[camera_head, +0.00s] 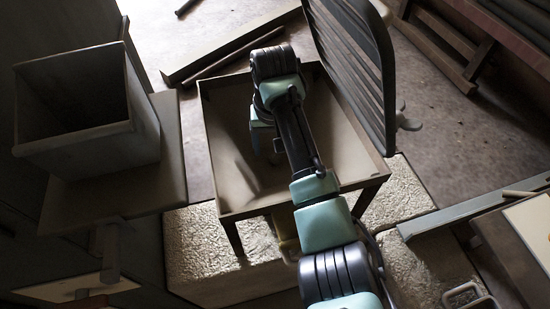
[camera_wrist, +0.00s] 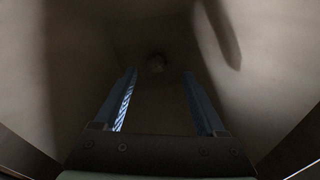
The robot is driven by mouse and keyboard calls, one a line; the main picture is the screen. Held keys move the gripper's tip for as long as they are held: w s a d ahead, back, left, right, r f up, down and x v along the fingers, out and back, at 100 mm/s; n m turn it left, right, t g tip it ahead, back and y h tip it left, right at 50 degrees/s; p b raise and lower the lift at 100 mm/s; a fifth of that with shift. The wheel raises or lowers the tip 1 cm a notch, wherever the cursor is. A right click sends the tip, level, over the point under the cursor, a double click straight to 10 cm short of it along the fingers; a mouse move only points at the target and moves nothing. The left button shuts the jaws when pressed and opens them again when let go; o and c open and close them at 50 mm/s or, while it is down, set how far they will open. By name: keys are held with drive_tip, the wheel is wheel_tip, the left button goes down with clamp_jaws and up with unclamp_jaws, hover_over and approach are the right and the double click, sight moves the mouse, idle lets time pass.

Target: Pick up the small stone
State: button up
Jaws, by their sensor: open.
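The small stone (camera_wrist: 156,62) shows in the wrist view as a dim, roundish lump, just beyond and between my fingertips. My gripper (camera_wrist: 159,74) is open, with one bluish finger on each side and nothing between them. The stone looks apart from both fingers; how far below them it lies I cannot tell. In the head view my arm reaches down into a square, sloping-sided tray (camera_head: 345,143) on legs. My arm hides the stone and the fingertips there.
A dark slatted panel (camera_head: 352,62) stands upright at the tray's right edge. An open square box (camera_head: 140,125) stands on a board at the left. A flat board (camera_head: 225,45) lies behind the tray. Rough pale blocks (camera_head: 198,255) are below it.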

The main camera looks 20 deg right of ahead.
sight(275, 156)
drive_tip(key=f, duration=0.4)
drive_tip(key=shift+w+d+f+b, duration=0.25)
drive_tip(key=shift+d+f+b, duration=0.05)
drive_tip(key=shift+d+f, duration=0.05)
clamp_jaws()
